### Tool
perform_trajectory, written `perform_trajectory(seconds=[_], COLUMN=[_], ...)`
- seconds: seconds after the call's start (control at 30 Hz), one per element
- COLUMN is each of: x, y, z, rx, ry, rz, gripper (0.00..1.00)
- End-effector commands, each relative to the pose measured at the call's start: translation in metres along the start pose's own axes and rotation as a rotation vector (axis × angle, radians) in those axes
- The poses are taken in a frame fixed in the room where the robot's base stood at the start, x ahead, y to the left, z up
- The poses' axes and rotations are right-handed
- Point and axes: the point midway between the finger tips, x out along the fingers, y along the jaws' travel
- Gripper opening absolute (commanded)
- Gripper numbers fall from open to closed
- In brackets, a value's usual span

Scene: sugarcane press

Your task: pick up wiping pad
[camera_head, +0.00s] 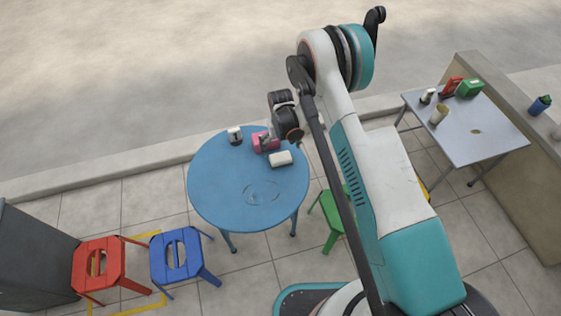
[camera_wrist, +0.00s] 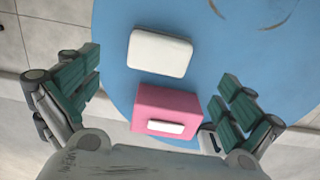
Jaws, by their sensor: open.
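The wiping pad appears to be the white rounded block (camera_wrist: 160,53) lying flat on the blue round table (camera_head: 215,180). In the head view the white pad (camera_head: 280,159) lies just in front of a pink box (camera_head: 259,146). In the wrist view the pink box (camera_wrist: 168,106) has a white patch on it and sits nearer my gripper than the pad. My gripper (camera_wrist: 162,88) is open, its green-padded fingers spread to either side of the pink box. Nothing is between the fingertips in contact. In the head view my gripper (camera_head: 268,142) is over the table's far side, partly hiding the box.
A small dark-and-white container (camera_head: 235,135) stands at the table's back left. The table's front has worn ring marks and is clear. Red (camera_head: 100,264), blue (camera_head: 178,256) and green (camera_head: 332,222) stools stand around. A grey side table (camera_head: 480,135) holds several items.

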Motion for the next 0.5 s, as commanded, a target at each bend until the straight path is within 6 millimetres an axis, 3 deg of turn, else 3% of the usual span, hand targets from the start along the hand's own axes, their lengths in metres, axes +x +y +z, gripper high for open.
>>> perform_trajectory(seconds=[0.1,0.37,0.5], x=[0.020,0.033,0.049], y=[0.000,0.000,0.000], z=[0.000,-0.001,-0.002], rx=[0.000,0.000,0.000], ry=[0.000,0.000,0.000], rz=[0.000,0.000,0.000], gripper=[1.00,1.00,1.00])
